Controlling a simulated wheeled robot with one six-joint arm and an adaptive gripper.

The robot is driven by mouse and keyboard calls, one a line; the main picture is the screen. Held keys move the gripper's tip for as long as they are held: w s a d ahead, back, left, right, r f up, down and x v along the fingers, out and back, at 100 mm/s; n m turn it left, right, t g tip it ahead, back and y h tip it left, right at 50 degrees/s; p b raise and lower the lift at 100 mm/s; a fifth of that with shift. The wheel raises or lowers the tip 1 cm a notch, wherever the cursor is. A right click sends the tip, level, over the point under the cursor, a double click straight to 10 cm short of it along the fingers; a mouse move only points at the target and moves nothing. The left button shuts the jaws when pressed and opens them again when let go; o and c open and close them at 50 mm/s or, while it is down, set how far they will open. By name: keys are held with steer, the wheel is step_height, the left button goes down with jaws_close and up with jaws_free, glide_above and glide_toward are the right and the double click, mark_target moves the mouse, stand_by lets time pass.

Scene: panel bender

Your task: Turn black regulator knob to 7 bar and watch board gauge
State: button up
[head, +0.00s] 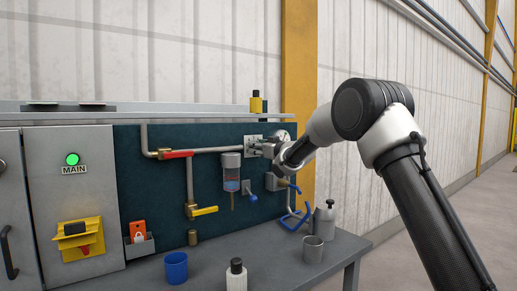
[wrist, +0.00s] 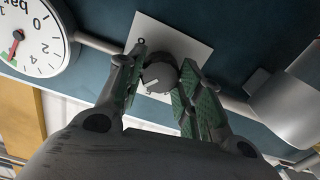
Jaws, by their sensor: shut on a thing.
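The dark regulator knob (wrist: 160,74) sits on a white square plate (wrist: 172,38) on the board. A pale pointer mark shows on its face. My gripper (wrist: 163,70) has a finger on either side of the knob and is shut on it. The round white board gauge (wrist: 45,47), marked in bar, is cut by the left edge of the wrist view and appears turned over. Its red needle is partly visible; I cannot read an exact value. In the head view my gripper (head: 276,151) is at the board and hides the knob and part of the gauge.
The board (head: 225,185) carries pipes, a red-handled valve (head: 176,154), a yellow-handled valve (head: 204,211) and a filter bowl (head: 231,172). A blue cup (head: 176,267), a white bottle (head: 236,275) and a metal cup (head: 313,249) stand on the bench. A cabinet (head: 75,190) shows a lit green lamp.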

steer(key=shift+f+m, duration=0.15)
steer(key=shift+m, duration=1.9)
steer(key=shift+f+m, duration=0.1)
steer(key=shift+m, duration=1.95)
steer(key=o, duration=1)
steer(key=shift+o, duration=0.2)
steer(key=shift+r, duration=0.1)
steer(key=v, duration=1.2)
steer(key=shift+d, duration=0.1)
